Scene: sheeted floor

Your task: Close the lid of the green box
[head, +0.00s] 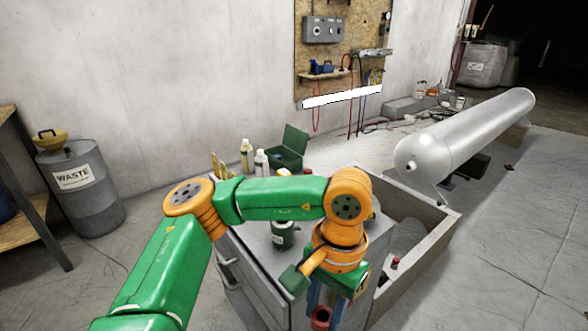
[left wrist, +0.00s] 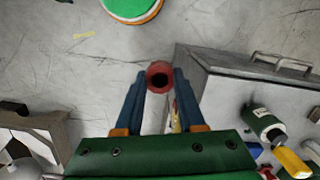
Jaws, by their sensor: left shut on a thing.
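The green box (head: 288,158) stands at the back of the grey cabinet top in the head view, with its lid (head: 296,137) raised open. My left arm passes in front of it, and my left gripper (head: 322,306) is well apart from the box, low at the cabinet's front. It points downward and is shut on a red-ended tube (head: 321,319). In the left wrist view the blue fingers (left wrist: 158,95) are on either side of this tube (left wrist: 158,70), whose red rim and dark hollow end show. I cannot make out the green box there. My right gripper is not in view.
Pale bottles (head: 247,155) stand left of the box. A green can (head: 283,236) stands on the grey cabinet (head: 262,262). An open bin (head: 437,235) adjoins it on the right. A waste drum (head: 85,190) stands at left; floor at right is clear.

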